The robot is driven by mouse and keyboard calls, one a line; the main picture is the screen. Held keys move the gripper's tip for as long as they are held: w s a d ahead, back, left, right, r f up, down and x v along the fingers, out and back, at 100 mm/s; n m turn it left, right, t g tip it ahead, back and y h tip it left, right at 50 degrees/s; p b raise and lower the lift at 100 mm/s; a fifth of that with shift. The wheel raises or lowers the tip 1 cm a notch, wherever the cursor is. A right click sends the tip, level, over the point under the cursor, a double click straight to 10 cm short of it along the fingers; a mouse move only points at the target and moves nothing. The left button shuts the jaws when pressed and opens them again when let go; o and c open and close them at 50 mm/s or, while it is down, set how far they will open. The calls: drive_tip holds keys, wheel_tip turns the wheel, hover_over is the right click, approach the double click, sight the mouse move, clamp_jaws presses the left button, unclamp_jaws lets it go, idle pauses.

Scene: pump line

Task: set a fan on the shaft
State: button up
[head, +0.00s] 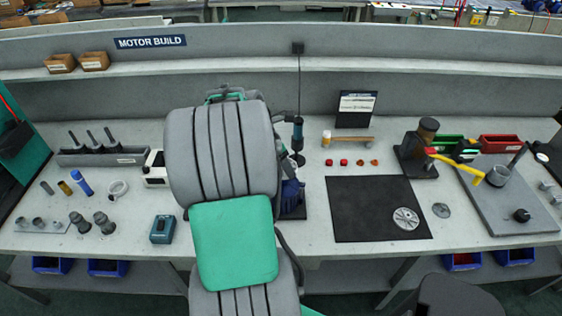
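A round light-grey spoked disc that looks like a fan (406,218) lies flat on the black mat (362,205), near its front right corner. A smaller grey disc (441,210) lies on the bench just right of the mat. A dark blue motor-like body (291,196) stands left of the mat, mostly hidden behind my arm. I cannot see its shaft. My large grey and green arm fills the middle of the view. My gripper is hidden behind it, so I cannot see whether it holds anything.
Red parts (343,162) lie behind the mat. A teal box (162,229) and several grey fittings (103,222) are at left. The bench front before the mat is clear.

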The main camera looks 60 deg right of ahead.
drive_tip(key=shift+f, duration=0.7)
idle(0.7)
drive_tip(key=shift+f, duration=0.5)
drive_tip(key=o, duration=1)
wheel_tip(320, 180, up, 8)
drive_tip(key=p, duration=0.4)
